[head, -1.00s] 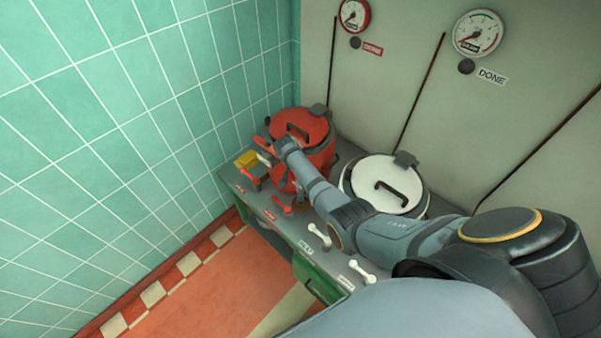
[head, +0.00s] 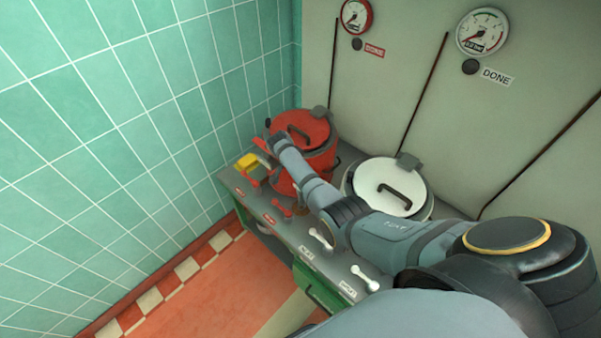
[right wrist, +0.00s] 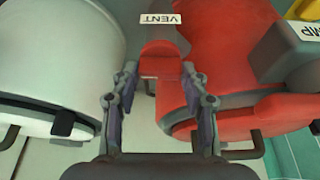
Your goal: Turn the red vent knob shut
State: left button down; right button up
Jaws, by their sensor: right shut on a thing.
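The red vent knob (right wrist: 160,58) shows in the right wrist view, below a white VENT label (right wrist: 160,18). My right gripper (right wrist: 160,72) has a finger on each side of the knob and is shut on it. In the head view my right arm reaches across from the right to the front of the red kettle (head: 303,130). A red part (head: 261,146) shows beside its wrist there; the fingers are hidden. The red kettle (right wrist: 230,50) is to the right of the knob in the wrist view. My left gripper is not in view.
A white kettle (head: 388,187) stands right of the red one. The counter front carries red levers (head: 282,208) and white levers (head: 321,238). A yellow part (head: 246,161) is by the tiled wall (head: 120,110). Two gauges (head: 355,15) (head: 482,31) hang behind.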

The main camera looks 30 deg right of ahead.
jog(key=o, duration=1.2)
jog(key=shift+c, duration=0.2)
jog(key=v, duration=1.2)
